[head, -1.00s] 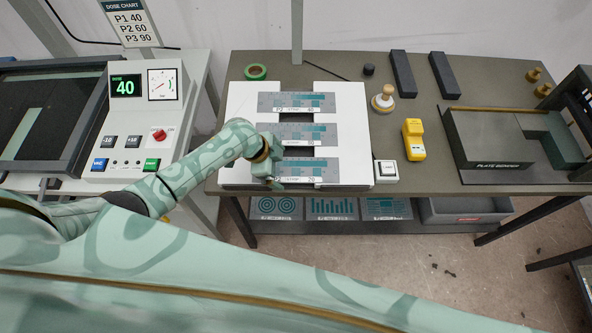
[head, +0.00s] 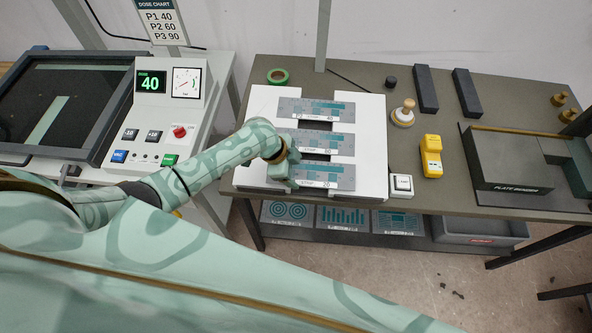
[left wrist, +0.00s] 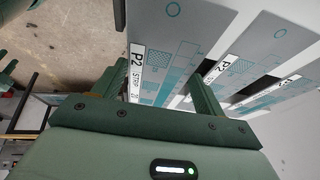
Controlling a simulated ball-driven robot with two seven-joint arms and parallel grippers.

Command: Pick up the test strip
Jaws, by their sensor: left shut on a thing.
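Three grey and teal test strips lie on a white slotted board (head: 372,175): a back strip marked 40 (head: 318,111), a middle one marked 60 (head: 325,141) and a front one marked 20 (head: 328,177). My left gripper (head: 283,172) is at the left end of the front strip and hides part of it. The left wrist view shows my left gripper (left wrist: 160,75) with a finger on each side of that strip (left wrist: 172,62), labelled P2; it is shut on it. Whether the strip is lifted cannot be told. My right gripper is out of view.
A white switch box (head: 401,185), a yellow meter (head: 431,157) and a wood-knobbed stamp (head: 403,114) stand right of the board. The plate bender (head: 505,165) is further right. A control panel reading 40 (head: 150,83) stands left. Green tape (head: 278,76) lies behind.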

